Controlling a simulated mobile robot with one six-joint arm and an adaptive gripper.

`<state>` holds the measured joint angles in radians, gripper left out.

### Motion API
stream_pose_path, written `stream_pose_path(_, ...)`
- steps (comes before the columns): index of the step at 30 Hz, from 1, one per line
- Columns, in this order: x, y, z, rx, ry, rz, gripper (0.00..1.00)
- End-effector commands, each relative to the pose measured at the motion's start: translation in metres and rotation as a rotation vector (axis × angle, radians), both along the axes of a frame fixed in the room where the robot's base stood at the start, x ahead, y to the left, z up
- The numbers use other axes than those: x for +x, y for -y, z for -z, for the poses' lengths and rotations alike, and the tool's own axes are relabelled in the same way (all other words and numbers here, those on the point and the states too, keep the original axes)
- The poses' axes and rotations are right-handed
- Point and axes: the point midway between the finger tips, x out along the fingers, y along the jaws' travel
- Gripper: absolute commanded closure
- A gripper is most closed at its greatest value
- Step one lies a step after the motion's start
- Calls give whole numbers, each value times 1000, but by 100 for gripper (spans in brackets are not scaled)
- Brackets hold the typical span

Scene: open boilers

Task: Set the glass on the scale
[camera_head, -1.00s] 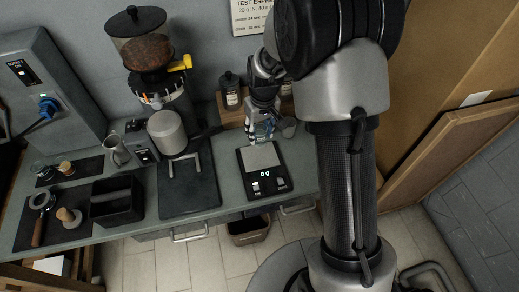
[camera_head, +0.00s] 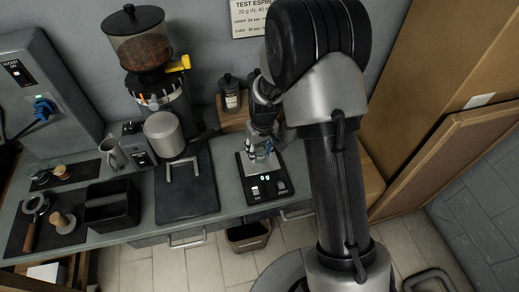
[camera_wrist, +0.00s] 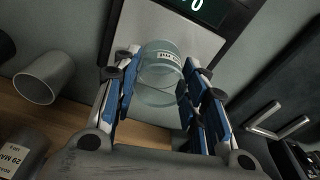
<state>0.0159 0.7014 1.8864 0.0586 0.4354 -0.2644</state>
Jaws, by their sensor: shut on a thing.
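My gripper (camera_head: 262,148) is shut on a small clear glass (camera_wrist: 160,78) with a white label. The blue-padded fingers (camera_wrist: 160,66) press on its two sides in the wrist view. The scale (camera_head: 267,190), black with a pale square plate and a lit display, lies on the counter. In the head view the glass (camera_head: 262,158) and fingertips overlap the plate. In the wrist view the pale plate (camera_wrist: 138,25) lies beyond and below the glass. I cannot tell whether the glass touches it.
A grinder (camera_head: 140,50) with a metal cup (camera_head: 164,134) stands to the left. A dark bottle (camera_head: 230,93) stands on a wooden shelf (camera_head: 231,120) behind. A grey cup (camera_wrist: 45,75) is beside my gripper in the wrist view. A black box (camera_head: 111,207) stands at left.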

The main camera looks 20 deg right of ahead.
Motion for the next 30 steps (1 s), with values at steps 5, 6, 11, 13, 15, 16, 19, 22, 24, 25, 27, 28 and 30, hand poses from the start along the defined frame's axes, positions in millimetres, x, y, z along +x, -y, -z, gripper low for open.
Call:
stream_pose_path(5,0,0,1,0,-1,0,51)
stream_pose_path(6,0,0,1,0,-1,0,48)
stream_pose_path(11,0,0,1,0,-1,0,40)
stream_pose_path(13,0,0,1,0,-1,0,40)
stream_pose_path(15,0,0,1,0,-1,0,40)
stream_pose_path(16,0,0,1,0,-1,0,40)
stream_pose_path(19,0,0,0,0,-1,0,40)
stream_pose_path(22,0,0,-7,0,1,0,40)
stream_pose_path(24,-1,0,-17,0,1,0,40)
stream_pose_path(25,-1,0,-22,0,2,0,40)
stream_pose_path(27,-3,1,-37,1,3,0,40)
stream_pose_path(28,-4,1,-44,1,3,0,40)
stream_pose_path(30,-6,1,-60,0,3,1,40)
